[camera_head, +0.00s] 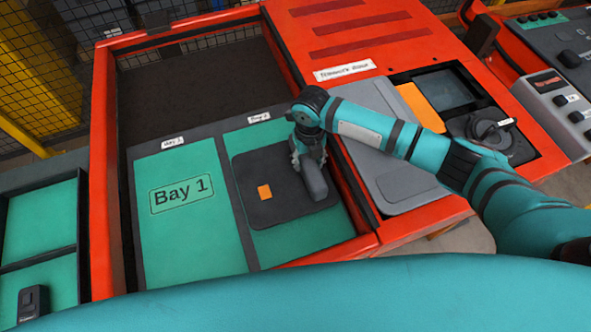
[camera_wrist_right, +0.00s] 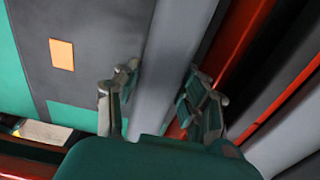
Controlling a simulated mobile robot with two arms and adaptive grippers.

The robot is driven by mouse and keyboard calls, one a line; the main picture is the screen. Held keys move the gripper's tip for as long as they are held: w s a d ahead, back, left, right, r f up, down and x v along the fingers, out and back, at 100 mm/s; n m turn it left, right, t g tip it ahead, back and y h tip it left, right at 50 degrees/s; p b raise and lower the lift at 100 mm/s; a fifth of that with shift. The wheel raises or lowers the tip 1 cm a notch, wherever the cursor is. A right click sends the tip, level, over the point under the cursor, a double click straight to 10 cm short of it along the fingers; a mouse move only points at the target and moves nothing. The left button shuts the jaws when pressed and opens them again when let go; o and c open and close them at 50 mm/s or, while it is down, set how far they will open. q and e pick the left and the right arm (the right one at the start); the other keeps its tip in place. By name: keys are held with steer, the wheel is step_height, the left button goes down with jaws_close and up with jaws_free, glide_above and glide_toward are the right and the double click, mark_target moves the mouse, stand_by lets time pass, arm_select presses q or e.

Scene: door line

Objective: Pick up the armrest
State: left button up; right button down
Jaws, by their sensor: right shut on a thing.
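The armrest (camera_head: 314,181) is a grey, elongated bar at the right side of a dark grey panel in the right-hand bay. In the right wrist view the armrest (camera_wrist_right: 178,60) runs lengthwise between the fingers. My right gripper (camera_head: 308,158) points down from above and is shut on it. In the right wrist view my right gripper (camera_wrist_right: 160,95) has one finger on either side of the bar. I cannot tell whether the armrest is clear of the panel. My left gripper is in neither view.
The dark panel (camera_head: 258,205) bears an orange square (camera_head: 264,192). Left of it is the green Bay 1 mat (camera_head: 185,230), empty. A red frame (camera_head: 103,190) edges the bays. A red console (camera_head: 345,30) stands at the right. A dark device (camera_head: 33,303) lies lower left.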

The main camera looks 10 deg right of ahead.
steer(key=shift+w+r, duration=0.1)
steer(key=shift+r, duration=0.8)
step_height(320, 180, up, 2)
steer(key=shift+b, duration=0.55)
steer(key=s+a+r+b, duration=0.1)
steer(key=s+a+b, duration=0.1)
steer(key=s+a, duration=0.9)
step_height(320, 180, up, 20)
steer(key=p, duration=1.9)
steer(key=shift+s+f, duration=0.2)
steer(key=shift+s, duration=0.15)
